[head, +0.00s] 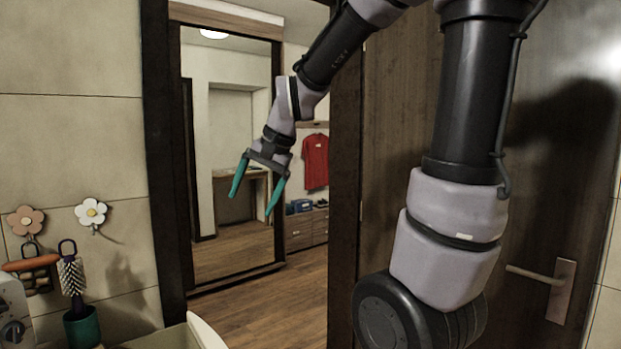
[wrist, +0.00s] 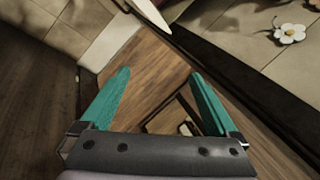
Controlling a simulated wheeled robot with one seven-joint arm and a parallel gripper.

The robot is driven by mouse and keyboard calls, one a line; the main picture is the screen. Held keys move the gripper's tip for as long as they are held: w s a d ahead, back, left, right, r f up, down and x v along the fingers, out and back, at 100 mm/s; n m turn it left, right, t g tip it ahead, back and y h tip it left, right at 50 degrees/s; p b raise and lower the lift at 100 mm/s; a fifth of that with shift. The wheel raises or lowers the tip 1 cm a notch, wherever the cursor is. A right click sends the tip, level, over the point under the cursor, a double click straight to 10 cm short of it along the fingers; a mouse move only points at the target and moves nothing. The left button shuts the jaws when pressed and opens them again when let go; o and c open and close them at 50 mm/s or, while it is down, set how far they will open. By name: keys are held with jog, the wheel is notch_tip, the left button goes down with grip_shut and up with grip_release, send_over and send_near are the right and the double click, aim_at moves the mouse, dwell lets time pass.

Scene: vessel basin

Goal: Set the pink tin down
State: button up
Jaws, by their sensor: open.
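My gripper (head: 251,204) hangs in the air in front of the doorway in the head view, its two teal fingers spread and pointing down. In the wrist view my gripper (wrist: 160,73) is open, with nothing between the fingers but wooden floor further off. I see no pink tin in either view. The cream rim of what looks like the basin (head: 204,331) shows at the bottom left of the head view, well below and left of the gripper. Most of it is cut off by the frame.
A brush (head: 72,275) stands in a green holder (head: 82,326) at lower left. Flower hooks (head: 91,213) are on the tiled wall above. A dark door frame (head: 172,200) borders the opening. A red shirt (head: 316,161) hangs beyond. A door handle (head: 537,275) is at right.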

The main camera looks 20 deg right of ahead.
jog(key=s+d+r+n+t+h, duration=0.1)
jog(key=s+d+r+n+t, duration=0.1)
jog(key=s+d+r, duration=0.3)
jog(key=s+d+t, duration=0.1)
jog(key=s+d, duration=0.2)
jog(key=s, duration=0.3)
jog(key=shift+s+d+h, duration=0.2)
jog(key=shift+s+h, duration=0.1)
jog(key=shift+s, duration=0.1)
jog(key=shift+o, duration=0.4)
jog(key=shift+w+a, duration=0.1)
